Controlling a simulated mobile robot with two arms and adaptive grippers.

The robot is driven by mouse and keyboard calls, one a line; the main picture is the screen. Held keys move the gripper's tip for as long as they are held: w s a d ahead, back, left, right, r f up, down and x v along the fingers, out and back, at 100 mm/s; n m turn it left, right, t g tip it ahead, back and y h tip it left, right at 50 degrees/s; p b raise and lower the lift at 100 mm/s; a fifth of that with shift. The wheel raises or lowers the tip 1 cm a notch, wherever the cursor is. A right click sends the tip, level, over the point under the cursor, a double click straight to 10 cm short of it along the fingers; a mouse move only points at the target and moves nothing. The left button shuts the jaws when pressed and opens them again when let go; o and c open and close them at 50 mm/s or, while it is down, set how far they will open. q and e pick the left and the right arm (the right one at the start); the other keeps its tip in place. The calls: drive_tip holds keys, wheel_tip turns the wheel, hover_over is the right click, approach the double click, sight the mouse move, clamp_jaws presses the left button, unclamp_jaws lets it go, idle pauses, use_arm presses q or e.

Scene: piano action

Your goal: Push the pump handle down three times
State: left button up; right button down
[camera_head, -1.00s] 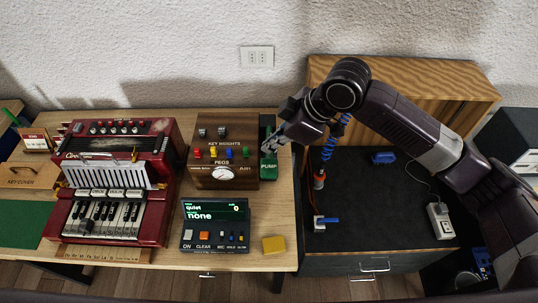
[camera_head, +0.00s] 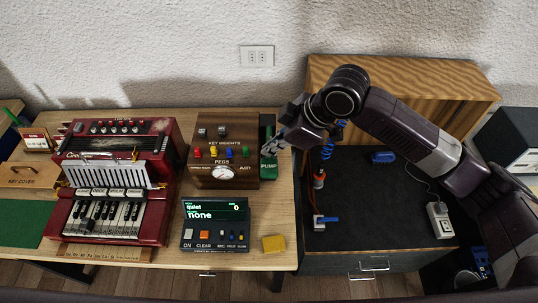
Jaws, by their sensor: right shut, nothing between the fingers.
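The green pump (camera_head: 268,168), labelled PUMP, stands against the right side of the brown wooden box. My right gripper (camera_head: 270,149) reaches in from the right, with its fingers shut and empty at the top of the pump. The fingers cover part of the pump, and I cannot pick out its handle or tell whether they touch it. My left gripper is not in view.
The brown box (camera_head: 222,130) carries coloured pegs, key weights and an air gauge. A red accordion-like keyboard (camera_head: 120,180) stands to its left. A small display console (camera_head: 215,225) and a yellow block (camera_head: 273,244) lie in front. A dark cabinet top (camera_head: 380,200) is at right.

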sight(276, 165)
drive_tip(key=shift+s+f+b, duration=0.1)
drive_tip(key=shift+s+f, duration=0.3)
drive_tip(key=shift+f, duration=0.45)
drive_tip(key=shift+s+f+b, duration=0.1)
drive_tip(key=shift+s+f, duration=0.3)
drive_tip(key=shift+f, duration=0.5)
drive_tip(key=shift+s+f+b, duration=0.1)
drive_tip(key=shift+s+f, duration=0.3)
drive_tip(key=shift+f, duration=0.45)
idle(2.1)
drive_tip(key=shift+w+r+p, duration=0.35)
drive_tip(key=shift+r+p, duration=0.45)
drive_tip(key=shift+w+r+p, duration=0.3)
drive_tip(key=shift+r+p, duration=0.45)
drive_tip(key=shift+p, duration=0.05)
drive_tip(key=shift+w+r+p, duration=0.35)
drive_tip(key=shift+r+p, duration=0.45)
drive_tip(key=shift+w+r+p, duration=0.25)
drive_tip(key=shift+r+p, duration=0.2)
drive_tip(key=shift+w+r+p, duration=0.2)
drive_tip(key=shift+r+p, duration=0.2)
drive_tip(key=shift+r, duration=0.05)
drive_tip(key=r+p, duration=0.1)
drive_tip(key=w+r+p, duration=0.1)
drive_tip(key=r, duration=0.1)
drive_tip(key=w+r+p, duration=0.1)
drive_tip(key=p, duration=0.1)
drive_tip(key=shift+r, duration=0.3)
